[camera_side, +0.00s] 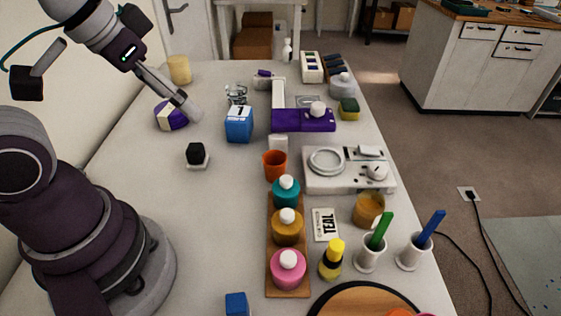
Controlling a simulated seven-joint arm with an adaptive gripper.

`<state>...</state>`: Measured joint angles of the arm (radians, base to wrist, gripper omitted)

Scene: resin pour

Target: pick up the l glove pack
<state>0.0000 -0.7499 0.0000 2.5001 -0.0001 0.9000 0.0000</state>
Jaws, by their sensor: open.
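A blue box (239,127) with a white top bearing a dark mark stands left of centre in the side view. It looks like a glove pack, but the mark is too small to read for sure. My gripper (190,112) reaches down from the upper left and is open and empty. Its tips are a little left of the blue box, apart from it in the picture.
A purple-based stand (302,121), white scale (348,172) and wooden rack (272,258) of bottles fill the right. Table between my base and the rack is mostly clear.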

